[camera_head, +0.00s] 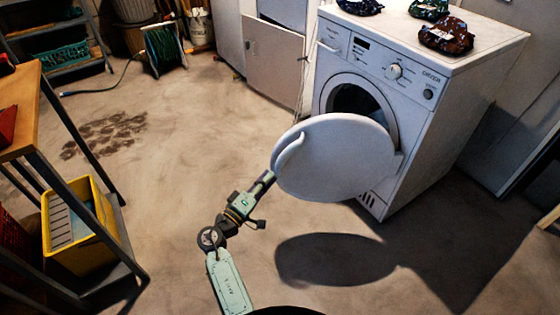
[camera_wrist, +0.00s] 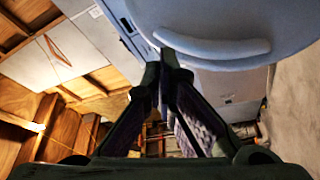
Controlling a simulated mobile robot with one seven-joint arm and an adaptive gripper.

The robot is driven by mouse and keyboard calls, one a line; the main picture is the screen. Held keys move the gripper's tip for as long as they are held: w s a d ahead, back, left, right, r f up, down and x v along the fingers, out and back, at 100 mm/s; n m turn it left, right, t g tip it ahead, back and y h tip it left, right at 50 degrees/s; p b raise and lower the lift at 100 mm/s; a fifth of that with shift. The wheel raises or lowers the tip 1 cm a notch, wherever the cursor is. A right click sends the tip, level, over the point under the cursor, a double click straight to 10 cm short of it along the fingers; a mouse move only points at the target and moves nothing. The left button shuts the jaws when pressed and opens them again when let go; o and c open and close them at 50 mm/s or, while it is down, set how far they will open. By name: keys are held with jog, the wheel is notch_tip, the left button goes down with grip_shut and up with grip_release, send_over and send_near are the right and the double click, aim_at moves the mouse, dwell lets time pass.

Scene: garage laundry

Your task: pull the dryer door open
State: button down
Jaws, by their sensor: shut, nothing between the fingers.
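The white dryer (camera_head: 400,115) stands at the right of the head view, with its round opening (camera_head: 357,100) showing. Its round door (camera_head: 340,158) stands swung well out from the front, hinged on the right side. The curved door handle (camera_head: 288,152) is at the door's left edge; it also shows in the wrist view (camera_wrist: 225,50). My gripper (camera_head: 269,178) is at the door's left edge, just below the handle. In the wrist view its fingers (camera_wrist: 166,62) are together and empty, near the handle's left end. Whether they touch the door or handle I cannot tell.
Folded dark cloths (camera_head: 446,35) lie on the dryer top. A workbench (camera_head: 25,110) with a yellow bin (camera_head: 80,225) stands at the left. A hose reel (camera_head: 164,48) and a cabinet (camera_head: 270,62) are at the back. The floor (camera_head: 190,130) between is clear.

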aim_at(286, 157)
jog(key=shift+p+x, duration=1.05)
jog(key=shift+x, duration=3.85)
jog(key=shift+s, duration=0.35)
jog(key=shift+s+d+n+t+y, duration=0.25)
jog(key=shift+s+y, duration=0.1)
jog(key=shift+s, duration=0.3)
jog(key=shift+s+d+n+t+y, duration=0.15)
jog(key=shift+s+d+n+y, duration=0.2)
jog(key=shift+s, duration=0.3)
jog(key=shift+s+d+n+t+y, duration=0.1)
jog(key=shift+s+d+t+y, duration=0.1)
jog(key=shift+s+y, duration=0.35)
